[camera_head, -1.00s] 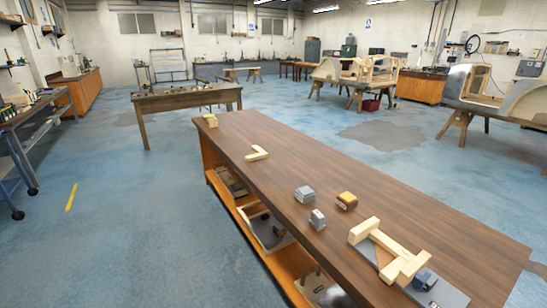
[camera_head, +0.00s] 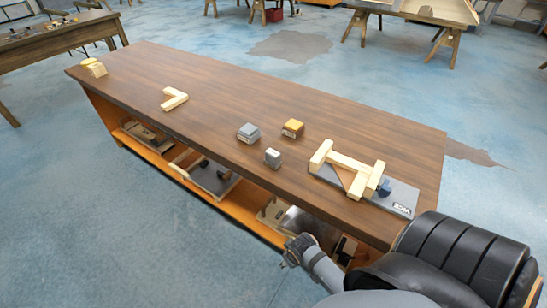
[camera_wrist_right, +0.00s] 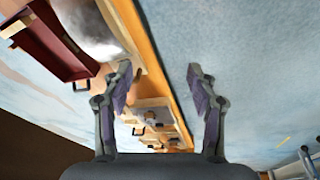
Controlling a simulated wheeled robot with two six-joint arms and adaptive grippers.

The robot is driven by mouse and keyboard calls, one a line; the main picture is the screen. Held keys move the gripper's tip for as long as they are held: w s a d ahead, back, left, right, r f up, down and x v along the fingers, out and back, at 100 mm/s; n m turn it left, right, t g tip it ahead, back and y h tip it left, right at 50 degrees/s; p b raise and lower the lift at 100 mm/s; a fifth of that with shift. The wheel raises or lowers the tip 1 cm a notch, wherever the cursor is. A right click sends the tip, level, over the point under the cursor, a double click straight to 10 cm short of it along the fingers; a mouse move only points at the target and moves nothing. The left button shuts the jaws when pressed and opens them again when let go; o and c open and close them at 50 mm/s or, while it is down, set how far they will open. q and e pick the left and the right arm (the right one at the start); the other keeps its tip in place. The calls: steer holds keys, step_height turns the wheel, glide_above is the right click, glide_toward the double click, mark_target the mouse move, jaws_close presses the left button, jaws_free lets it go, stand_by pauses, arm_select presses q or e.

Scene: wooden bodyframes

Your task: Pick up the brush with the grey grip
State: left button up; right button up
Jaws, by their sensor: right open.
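Either may be the brush with the grey grip; I cannot tell which. A similar block with an orange-yellow top (camera_head: 293,128) sits just right of them. In the right wrist view my right gripper (camera_wrist_right: 159,80) is open, with nothing between its fingers. It is beside the bench's orange edge, facing the lower shelf, away from the blocks. My left gripper is not in view.
A wooden clamped frame on a grey plate (camera_head: 402,197) stands at the bench's right end. An L-shaped wood piece (camera_head: 174,99) and a yellowish block (camera_head: 93,68) lie to the left. Trays (camera_head: 207,176) sit on the shelf below. Blue floor (camera_head: 100,220) is open in front.

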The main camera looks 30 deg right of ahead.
step_height(320, 180, up, 10)
steer(key=w, duration=0.2)
step_height(320, 180, up, 21)
steer(key=n+t+y, duration=0.2)
steer(key=n, duration=0.1)
glide_above(273, 152)
steer(key=s+d, duration=0.1)
steer(key=s, duration=0.2)
steer(key=shift+g, duration=0.3)
steer(key=x, duration=0.4)
steer(key=shift+f, duration=0.4)
steer(key=shift+f+p, duration=0.35)
steer(key=shift+p, duration=0.05)
steer(key=x, duration=0.4)
steer(key=shift+w+a+f, duration=0.1)
steer(key=shift+a+f, duration=0.05)
steer(key=shift+f, duration=0.15)
jaws_close()
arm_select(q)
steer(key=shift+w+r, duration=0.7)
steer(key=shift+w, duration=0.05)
